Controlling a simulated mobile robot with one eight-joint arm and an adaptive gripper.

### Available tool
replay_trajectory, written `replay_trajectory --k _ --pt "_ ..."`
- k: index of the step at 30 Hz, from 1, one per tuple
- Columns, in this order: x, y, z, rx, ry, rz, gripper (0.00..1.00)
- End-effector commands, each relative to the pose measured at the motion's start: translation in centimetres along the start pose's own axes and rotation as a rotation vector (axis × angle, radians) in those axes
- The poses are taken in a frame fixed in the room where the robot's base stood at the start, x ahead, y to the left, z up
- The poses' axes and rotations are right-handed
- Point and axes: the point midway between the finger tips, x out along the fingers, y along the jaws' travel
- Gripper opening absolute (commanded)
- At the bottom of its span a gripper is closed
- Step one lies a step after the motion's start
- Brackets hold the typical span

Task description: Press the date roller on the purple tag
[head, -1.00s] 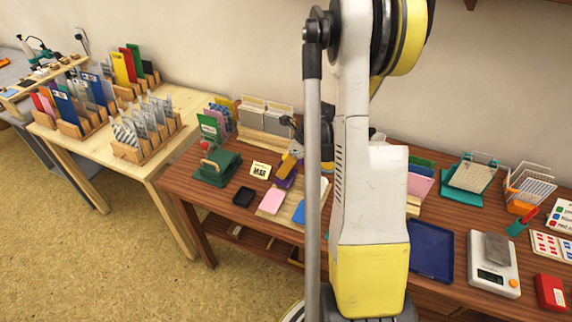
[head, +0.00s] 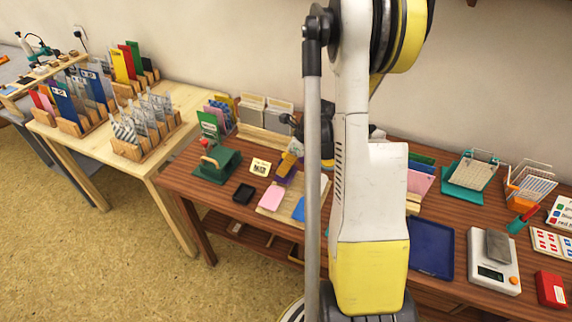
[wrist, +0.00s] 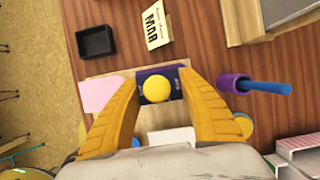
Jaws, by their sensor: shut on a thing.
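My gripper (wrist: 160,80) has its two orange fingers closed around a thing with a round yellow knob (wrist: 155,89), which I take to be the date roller. Its lower part is hidden under the knob. Directly beneath it in the wrist view is a dark purple tag (wrist: 178,73) with pale marks at its edge. I cannot tell whether the roller touches the tag. In the head view my gripper (head: 289,160) is a small orange shape just above the purple patch (head: 284,179), partly hidden by my arm.
A black tray (wrist: 96,41), a pink card (wrist: 103,94) and a small lettered sign (wrist: 155,25) lie around the tag. A purple holder with a blue handle (wrist: 266,88) is at right. A green press (head: 216,165) stands left on the table. Bare wood shows between them.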

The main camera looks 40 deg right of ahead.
Motion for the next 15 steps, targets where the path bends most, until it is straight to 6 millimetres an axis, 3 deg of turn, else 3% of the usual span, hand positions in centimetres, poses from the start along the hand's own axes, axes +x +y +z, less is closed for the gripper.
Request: replay_trajectory --k 15 --pt "0.63 0.0 -0.25 0.0 0.0 0.0 0.13"
